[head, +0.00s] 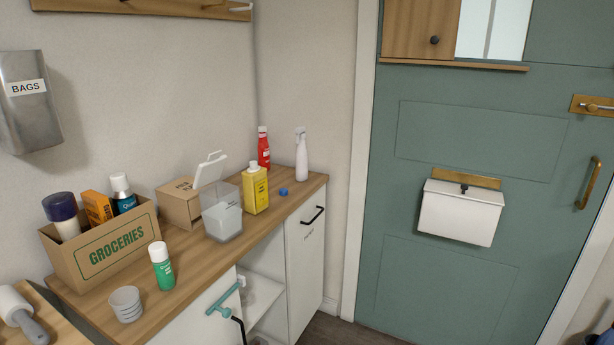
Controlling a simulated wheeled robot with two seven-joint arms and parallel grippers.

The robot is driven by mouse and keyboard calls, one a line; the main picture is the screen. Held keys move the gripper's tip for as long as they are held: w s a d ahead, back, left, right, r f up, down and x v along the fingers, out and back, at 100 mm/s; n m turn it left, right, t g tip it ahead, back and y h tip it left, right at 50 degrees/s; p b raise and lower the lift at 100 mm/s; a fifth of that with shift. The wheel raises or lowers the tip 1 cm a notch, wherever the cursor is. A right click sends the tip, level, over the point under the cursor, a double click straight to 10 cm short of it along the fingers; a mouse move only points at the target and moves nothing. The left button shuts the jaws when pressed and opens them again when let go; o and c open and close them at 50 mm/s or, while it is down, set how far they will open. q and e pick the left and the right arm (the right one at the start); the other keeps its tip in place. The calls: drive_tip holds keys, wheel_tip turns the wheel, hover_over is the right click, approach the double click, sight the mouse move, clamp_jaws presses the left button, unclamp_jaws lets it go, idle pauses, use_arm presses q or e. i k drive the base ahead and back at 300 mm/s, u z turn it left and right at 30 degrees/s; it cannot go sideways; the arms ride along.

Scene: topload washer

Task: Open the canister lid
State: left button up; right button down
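A translucent canister (222,221) stands on the wooden countertop, between a small cardboard box and a yellow bottle. Its white-rimmed lid (210,169) is raised and tilted up at the back left of the canister's top, so the mouth looks uncovered. Something pale shows inside the canister, but I cannot tell what it is. Neither of my grippers shows in the head view, and nothing of mine touches the canister or lid.
A yellow bottle (255,189) stands close right of the canister, a cardboard box (179,206) close left. A groceries box (112,247), green-labelled bottle (162,268) and cup (126,304) stand nearer left. A blue cap (283,192) lies right. The counter's front strip is partly clear.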

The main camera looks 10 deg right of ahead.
sight(209, 171)
drive_tip(key=z, duration=0.55)
drive_tip(key=k, duration=0.75)
drive_tip(key=z, duration=0.45)
drive_tip(key=i, duration=1.45)
drive_tip(key=u, duration=0.95)
